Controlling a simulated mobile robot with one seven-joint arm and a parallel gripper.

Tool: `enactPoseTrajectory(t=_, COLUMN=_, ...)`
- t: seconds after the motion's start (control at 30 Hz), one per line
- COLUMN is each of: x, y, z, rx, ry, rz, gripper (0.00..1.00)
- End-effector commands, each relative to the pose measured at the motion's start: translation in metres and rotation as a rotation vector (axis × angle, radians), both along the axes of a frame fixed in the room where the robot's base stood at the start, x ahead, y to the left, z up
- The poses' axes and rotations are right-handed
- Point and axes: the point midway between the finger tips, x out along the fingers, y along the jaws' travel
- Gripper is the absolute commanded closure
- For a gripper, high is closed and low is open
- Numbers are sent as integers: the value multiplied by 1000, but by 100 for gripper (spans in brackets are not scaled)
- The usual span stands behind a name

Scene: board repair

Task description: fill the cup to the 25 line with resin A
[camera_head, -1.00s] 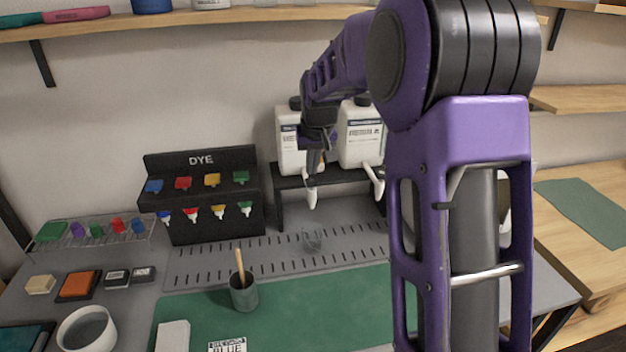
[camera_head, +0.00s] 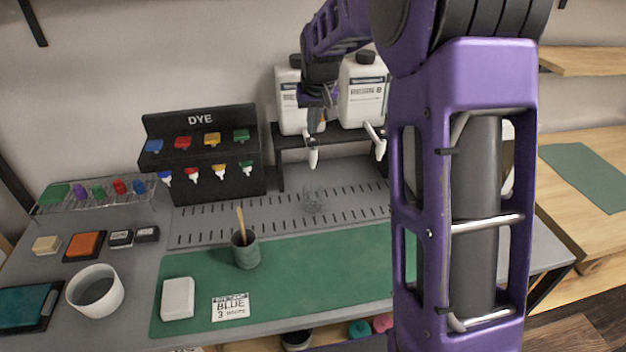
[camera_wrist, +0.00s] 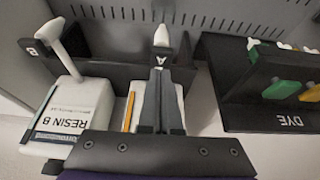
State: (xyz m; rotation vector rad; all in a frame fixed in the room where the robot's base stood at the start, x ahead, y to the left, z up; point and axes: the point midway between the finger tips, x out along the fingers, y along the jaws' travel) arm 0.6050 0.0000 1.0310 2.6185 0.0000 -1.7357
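The clear cup (camera_head: 313,199) stands on the slotted grey strip, below the white spout (camera_head: 313,158) of the left dispenser. Its lines and any resin in it are too faint to read. The white resin A jug (camera_head: 287,112) sits on the black stand, partly hidden by my arm. My gripper (camera_head: 316,126) is just above that spout. In the wrist view my gripper's fingers (camera_wrist: 160,78) are together at the tap marked A (camera_wrist: 160,58), with its white spout beyond. Whether they pinch the tap or only touch it is unclear. I see no resin stream.
The resin B jug (camera_head: 362,95) stands right of A with its own spout. A black DYE rack (camera_head: 200,120) is to the left. A brush cup (camera_head: 246,250), white block (camera_head: 178,298) and BLUE 3 drops card (camera_head: 231,307) lie on the green mat (camera_head: 300,285).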

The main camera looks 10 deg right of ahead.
Motion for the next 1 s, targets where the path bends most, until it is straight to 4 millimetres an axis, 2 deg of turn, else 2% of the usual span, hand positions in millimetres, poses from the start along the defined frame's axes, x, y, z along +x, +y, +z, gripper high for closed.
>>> enactPoseTrajectory(t=0.83, x=0, y=0, z=-25, rx=0, ry=1, rz=0, gripper=100)
enactPoseTrajectory(t=1.0, x=0, y=0, z=-24, rx=0, ry=2, rz=0, gripper=100)
